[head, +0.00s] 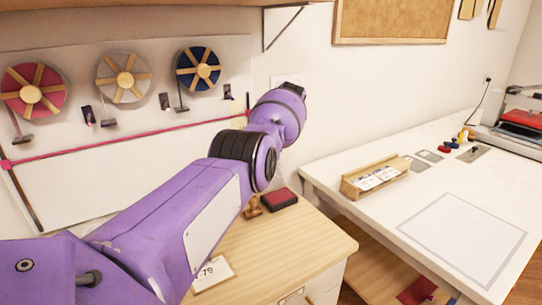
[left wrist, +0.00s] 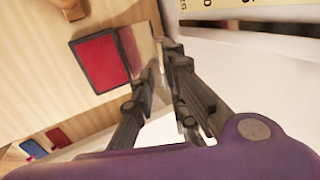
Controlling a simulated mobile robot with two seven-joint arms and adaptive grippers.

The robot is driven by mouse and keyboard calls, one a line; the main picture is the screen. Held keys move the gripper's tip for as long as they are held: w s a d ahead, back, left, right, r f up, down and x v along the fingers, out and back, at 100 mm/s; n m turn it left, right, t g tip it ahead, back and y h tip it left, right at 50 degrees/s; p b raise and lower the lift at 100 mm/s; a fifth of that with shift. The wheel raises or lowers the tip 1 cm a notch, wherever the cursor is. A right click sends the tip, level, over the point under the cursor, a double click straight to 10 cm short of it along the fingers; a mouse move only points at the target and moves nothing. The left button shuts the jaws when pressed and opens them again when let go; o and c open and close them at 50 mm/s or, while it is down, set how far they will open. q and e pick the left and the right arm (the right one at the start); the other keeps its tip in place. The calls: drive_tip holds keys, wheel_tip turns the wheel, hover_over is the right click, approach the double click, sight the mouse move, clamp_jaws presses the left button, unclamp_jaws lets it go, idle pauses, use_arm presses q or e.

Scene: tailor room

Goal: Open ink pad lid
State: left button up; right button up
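The ink pad (head: 280,198) lies on the wooden cabinet top, a dark rectangular case with a red face. In the left wrist view its red face (left wrist: 98,62) is plainly visible. A thin brownish-grey panel (left wrist: 138,42), perhaps its lid, adjoins the pad's right edge there. My left gripper (left wrist: 164,60) has its fingertips close beside that panel. The fingers converge toward the tips; whether they grip the panel cannot be told. In the head view the left gripper is hidden. My right gripper is not in view.
A wooden stamp (head: 253,207) stands just left of the pad. The wall (head: 350,110) rises close behind the cabinet. A white table (head: 445,185) on the right holds a wooden box (head: 374,178). The cabinet's front top (head: 275,258) is mostly clear.

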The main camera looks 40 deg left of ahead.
use_arm(q)
drive_tip(key=v, duration=1.2)
drive_tip(key=shift+d+f, duration=0.1)
drive_tip(key=shift+f, duration=0.05)
idle(0.3)
